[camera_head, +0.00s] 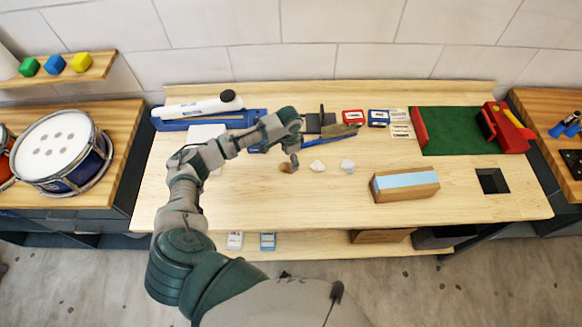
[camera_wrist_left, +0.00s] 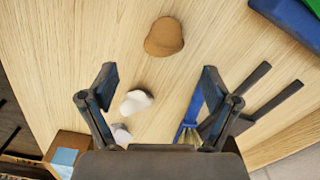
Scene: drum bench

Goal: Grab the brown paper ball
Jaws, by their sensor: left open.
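The brown paper ball (camera_wrist_left: 164,37) lies on the wooden bench, ahead of and above my left gripper's fingertips in the left wrist view. In the head view the brown ball (camera_head: 286,168) shows just left of my left gripper (camera_head: 294,160), partly hidden by it. My left gripper (camera_wrist_left: 158,80) is open with its two fingers spread and nothing held. A white crumpled ball (camera_wrist_left: 136,102) shows between the fingers, apart from the brown one. My right gripper is not in view.
A second pale ball (camera_head: 347,166) lies right of the white ball (camera_head: 318,166). A blue-handled brush (camera_head: 330,138) lies behind them. A wooden box with a blue top (camera_head: 405,185) stands to the right, near a square hole (camera_head: 492,181). The front middle of the bench is clear.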

